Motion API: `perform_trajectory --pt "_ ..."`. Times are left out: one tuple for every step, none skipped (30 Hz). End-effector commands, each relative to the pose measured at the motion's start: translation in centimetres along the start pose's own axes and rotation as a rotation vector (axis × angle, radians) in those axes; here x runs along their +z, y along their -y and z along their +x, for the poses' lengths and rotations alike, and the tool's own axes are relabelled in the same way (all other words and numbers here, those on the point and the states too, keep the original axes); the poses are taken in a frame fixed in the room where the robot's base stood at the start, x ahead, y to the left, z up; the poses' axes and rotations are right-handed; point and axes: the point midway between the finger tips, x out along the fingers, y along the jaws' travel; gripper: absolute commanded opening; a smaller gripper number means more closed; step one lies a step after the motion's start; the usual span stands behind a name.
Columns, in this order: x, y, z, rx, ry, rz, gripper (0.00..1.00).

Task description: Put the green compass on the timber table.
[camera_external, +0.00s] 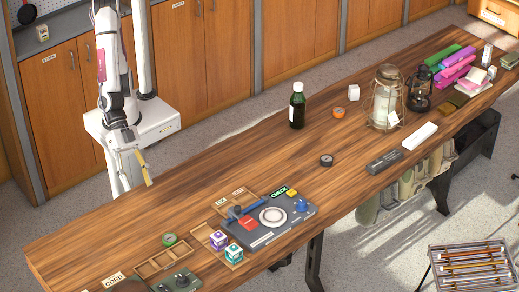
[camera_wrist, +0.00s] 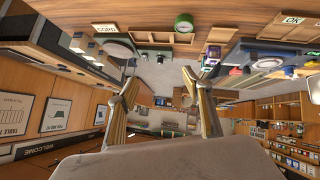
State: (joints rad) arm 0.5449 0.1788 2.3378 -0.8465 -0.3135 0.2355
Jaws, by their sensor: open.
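The green compass (camera_external: 169,239) is a small round disc near the table's front-left part, at the back edge of a divided wooden tray. It also shows at the top of the wrist view (camera_wrist: 184,22). It appears to lie on the timber table (camera_external: 235,160), a long brown wooden top; its exact contact with the tray edge is too small to tell. My gripper (camera_external: 146,168) is open and empty, raised beyond the table's back-left edge, apart from the compass. In the wrist view its two fingers (camera_wrist: 160,80) are spread with nothing between them.
The divided wooden tray (camera_external: 150,266), a grey board (camera_external: 270,221) and purple and green boxes (camera_external: 218,240) crowd the compass. A dark bottle (camera_external: 297,106), an orange disc (camera_external: 338,112), a black disc (camera_external: 326,160) and a lantern (camera_external: 420,90) stand farther right. The table's middle-left is clear.

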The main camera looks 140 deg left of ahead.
Motion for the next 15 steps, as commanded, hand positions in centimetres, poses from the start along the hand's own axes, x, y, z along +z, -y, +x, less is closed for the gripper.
perform_trajectory --pt "-0.7 0.1 -1.0 0.017 0.005 -0.001 0.5" --pt "-0.9 0.2 -1.5 0.027 0.012 0.0 0.5" --pt "-1.1 0.2 -2.2 0.04 0.021 0.003 0.5" --pt "-1.3 0.3 -2.8 0.049 0.027 0.005 0.5" --pt "-1.5 0.4 -3.3 0.057 0.033 0.007 0.5" --pt "-1.7 0.6 -4.1 0.068 0.042 0.013 0.5" --pt "-1.9 0.7 -4.6 0.074 0.048 0.016 0.5" --pt "-2.0 0.9 -5.2 0.081 0.054 0.021 0.5" --pt "-2.1 1.1 -6.0 0.089 0.063 0.027 0.5" --pt "-2.1 1.3 -6.5 0.093 0.07 0.03 0.5" --pt "-2.2 1.5 -7.1 0.098 0.077 0.035 0.5" --pt "-2.3 1.8 -7.9 0.102 0.085 0.041 0.5" --pt "-2.3 2.0 -8.5 0.106 0.09 0.047 0.5" --pt "-2.3 2.3 -9.1 0.108 0.097 0.053 0.5" --pt "-2.3 2.7 -9.9 0.11 0.105 0.06 0.5"
